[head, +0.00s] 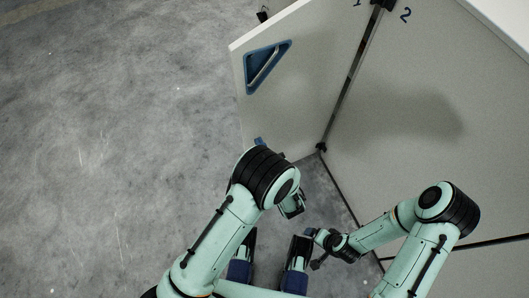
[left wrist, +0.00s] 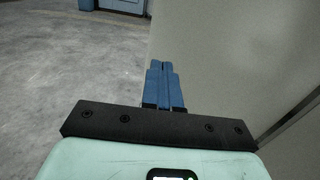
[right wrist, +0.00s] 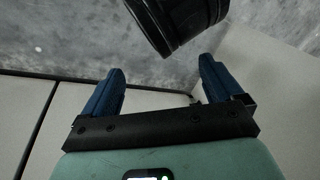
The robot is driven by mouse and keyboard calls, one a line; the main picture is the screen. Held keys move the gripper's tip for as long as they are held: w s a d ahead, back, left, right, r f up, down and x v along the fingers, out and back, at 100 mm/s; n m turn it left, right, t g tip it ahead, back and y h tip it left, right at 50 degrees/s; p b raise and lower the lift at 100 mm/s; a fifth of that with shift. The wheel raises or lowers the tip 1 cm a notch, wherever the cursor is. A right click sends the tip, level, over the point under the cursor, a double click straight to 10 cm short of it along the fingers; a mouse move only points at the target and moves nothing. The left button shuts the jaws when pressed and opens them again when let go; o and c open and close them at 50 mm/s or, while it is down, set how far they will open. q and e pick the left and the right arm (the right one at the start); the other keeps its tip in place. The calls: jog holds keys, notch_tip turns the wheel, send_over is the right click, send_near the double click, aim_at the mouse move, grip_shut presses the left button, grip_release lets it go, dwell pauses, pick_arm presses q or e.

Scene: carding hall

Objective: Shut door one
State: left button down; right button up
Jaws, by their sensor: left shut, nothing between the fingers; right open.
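Door one (head: 300,85) is a pale panel with the cut-off mark 1 at its top. A blue triangular handle (head: 267,66) sits near its left edge, and black hinges join its right side to the panel marked 2. It stands swung out at an angle to that panel. My left gripper (head: 258,141) is at the door's lower left part, partly hidden by my wrist. In the left wrist view its blue fingers (left wrist: 164,68) are shut and empty, beside a pale panel (left wrist: 225,55); contact cannot be told. My right gripper (head: 314,248) is low, away from the door, open and empty (right wrist: 162,68).
The panel marked 2 (head: 430,90) fills the right side. Bare grey concrete floor (head: 110,130) lies free on the left. A blue thing (left wrist: 122,5) stands far back in the left wrist view. A black rounded part of mine is close before the right fingers.

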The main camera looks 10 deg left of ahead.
aim_at(246, 118)
pick_arm(q)
jog(key=b+x, duration=0.1)
jog(key=x, duration=0.7)
jog(key=shift+w+a, duration=0.2)
jog(key=shift+w, duration=0.05)
pick_arm(e)
jog(key=shift+w+d+f+t, duration=0.15)
jog(key=shift+w+d+f, duration=0.2)
jog(key=shift+w, duration=0.25)
jog(key=shift+w+d+f+t, duration=0.15)
jog(key=shift+w+d+f, duration=0.1)
jog(key=shift+w+f, duration=0.3)
jog(key=shift+r, duration=0.15)
